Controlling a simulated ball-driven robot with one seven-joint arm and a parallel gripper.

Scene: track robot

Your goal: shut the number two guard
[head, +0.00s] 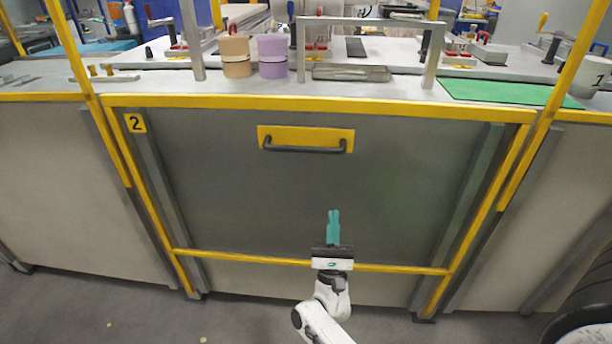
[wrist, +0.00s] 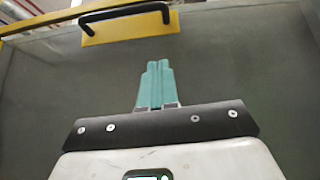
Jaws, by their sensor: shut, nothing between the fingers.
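The number two guard (head: 400,190) is a dark grey panel in a yellow frame on the front of the bench, with a "2" label (head: 135,123) at its upper left. A dark bar handle (head: 305,149) on a yellow plate (head: 340,134) sits near the panel's top middle. My gripper (head: 333,213) has teal fingers, closed together and empty, in front of the panel and below the handle. In the wrist view the handle (wrist: 124,14) lies beyond the fingertips, which are apart from it. Whether the fingers touch the panel I cannot tell.
Peach (head: 236,56) and purple (head: 272,56) containers stand on the bench top behind the guard. A metal arch (head: 370,21) stands beside them, and a green mat (head: 500,92) lies at the right. Yellow posts (head: 555,75) flank the guard. Grey floor lies below.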

